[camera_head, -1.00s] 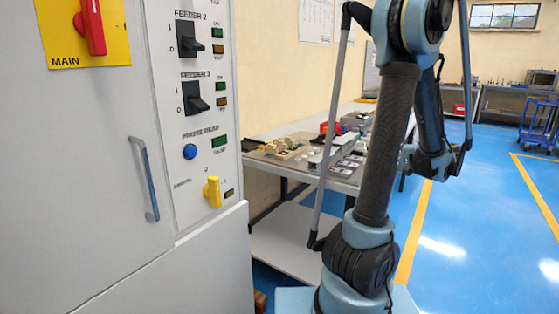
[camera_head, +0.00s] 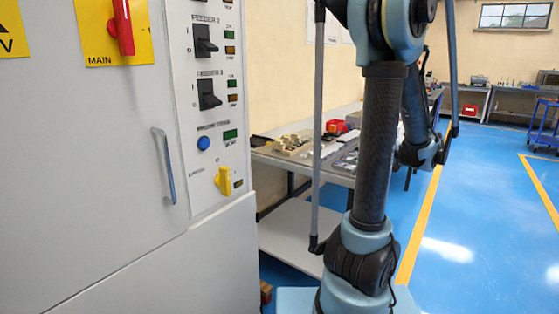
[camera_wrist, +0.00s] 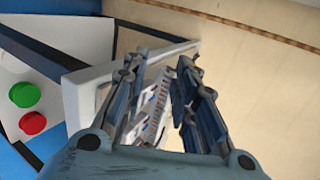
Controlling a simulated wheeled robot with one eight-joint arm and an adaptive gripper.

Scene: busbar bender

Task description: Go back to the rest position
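My gripper (camera_wrist: 160,68) shows in the wrist view, with its two dark fingers apart and a gap between them. Nothing is clearly held. A white and blue striped thing (camera_wrist: 152,115) shows through the gap, seemingly beyond the fingers, and I cannot tell what it is. My gripper is out of that view.
A grey cabinet (camera_head: 90,180) with a red main switch (camera_head: 121,28), feeder switches and a handle fills the left. A workbench (camera_head: 345,176) with parts stands behind my arm. Blue floor (camera_head: 480,230) is clear at right. Green (camera_wrist: 24,94) and red (camera_wrist: 33,123) buttons show in the wrist view.

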